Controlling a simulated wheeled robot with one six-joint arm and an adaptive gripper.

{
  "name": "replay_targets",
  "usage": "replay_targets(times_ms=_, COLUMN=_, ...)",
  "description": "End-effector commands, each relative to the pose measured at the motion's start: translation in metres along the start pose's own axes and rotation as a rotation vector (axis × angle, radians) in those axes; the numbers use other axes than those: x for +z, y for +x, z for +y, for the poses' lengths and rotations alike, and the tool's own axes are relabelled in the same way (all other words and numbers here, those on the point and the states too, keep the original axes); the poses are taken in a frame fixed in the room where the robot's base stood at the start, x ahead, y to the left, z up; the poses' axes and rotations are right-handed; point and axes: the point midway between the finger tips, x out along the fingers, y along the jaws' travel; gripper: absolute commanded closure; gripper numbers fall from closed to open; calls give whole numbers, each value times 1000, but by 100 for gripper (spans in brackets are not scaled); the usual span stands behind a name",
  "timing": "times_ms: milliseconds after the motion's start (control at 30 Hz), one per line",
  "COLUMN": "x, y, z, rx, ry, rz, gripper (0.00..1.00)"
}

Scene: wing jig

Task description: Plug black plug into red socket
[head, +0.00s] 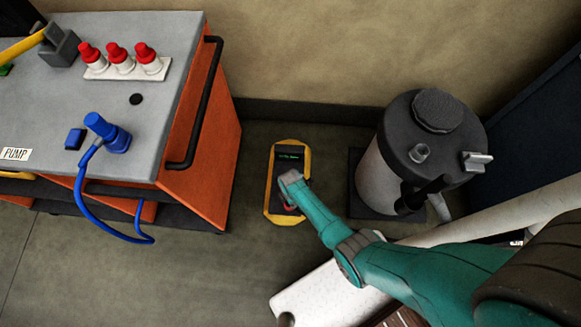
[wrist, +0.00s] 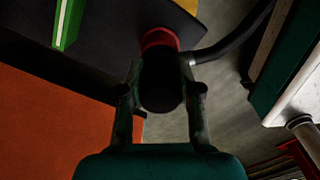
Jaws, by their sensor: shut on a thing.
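The red socket shows as a red ring (wrist: 158,37) at the top middle of the wrist view. In the head view a bit of red (head: 290,207) shows on the yellow-rimmed dark unit (head: 268,192), partly behind my arm. My gripper (wrist: 163,72) is shut on the black plug (wrist: 161,92), one finger on each side. The plug is in line with the red ring and overlaps it; I cannot tell how deep it sits. In the head view my gripper (head: 290,190) is over the unit's lower half and the plug is hidden.
A grey-topped orange cart (head: 170,60) with a black rail (head: 196,115), a blue plug (head: 107,133) and several red-capped fittings stands left. A dark-lidded canister (head: 385,175) stands close on the right. A black cable (wrist: 235,42) runs up right from near the plug.

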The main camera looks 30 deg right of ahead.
Motion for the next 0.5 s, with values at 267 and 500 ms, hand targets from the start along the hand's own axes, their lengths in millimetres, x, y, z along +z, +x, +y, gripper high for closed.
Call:
replay_targets(times_ms=267, x=0, y=3, z=1, rx=0, ry=0, rz=0, gripper=100)
replay_targets(times_ms=500, x=0, y=3, z=0, rx=0, ry=0, rz=0, gripper=37)
